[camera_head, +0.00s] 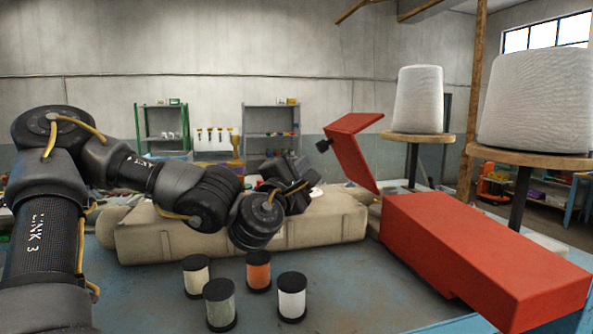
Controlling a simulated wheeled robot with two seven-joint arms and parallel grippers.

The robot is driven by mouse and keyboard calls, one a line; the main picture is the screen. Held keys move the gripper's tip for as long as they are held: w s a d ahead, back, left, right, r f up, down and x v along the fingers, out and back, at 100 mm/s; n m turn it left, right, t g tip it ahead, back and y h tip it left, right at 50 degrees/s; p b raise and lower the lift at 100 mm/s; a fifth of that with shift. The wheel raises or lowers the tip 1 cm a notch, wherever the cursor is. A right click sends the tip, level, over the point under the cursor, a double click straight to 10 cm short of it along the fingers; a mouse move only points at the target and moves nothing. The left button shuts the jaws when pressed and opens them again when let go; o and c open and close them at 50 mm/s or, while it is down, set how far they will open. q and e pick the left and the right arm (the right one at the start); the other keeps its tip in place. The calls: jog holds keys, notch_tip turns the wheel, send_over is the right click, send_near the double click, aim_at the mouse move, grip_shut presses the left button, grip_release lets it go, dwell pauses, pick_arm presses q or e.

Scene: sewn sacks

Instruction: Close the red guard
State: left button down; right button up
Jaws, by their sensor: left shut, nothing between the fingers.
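The red guard (352,150) stands tilted up and open at the left end of the red machine body (470,245). A small black knob (322,146) sticks out from the guard's left side. My left arm reaches in from the left over the beige sack (330,222). My left gripper (302,188) is shut and empty, below and left of the knob and apart from the guard. Its fingertips are small and dark, partly hidden by my wrist. My right gripper is not in view.
Several thread spools stand on the blue table in front of the sack, including an orange one (258,271) and a white one (292,297). Two big white thread cones (418,98) stand on round wooden stands at the right. Shelves (270,125) are far behind.

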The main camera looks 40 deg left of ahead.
pick_arm(q)
jog(key=x, duration=0.5)
jog(key=shift+w, duration=0.15)
jog(key=shift+d, duration=0.15)
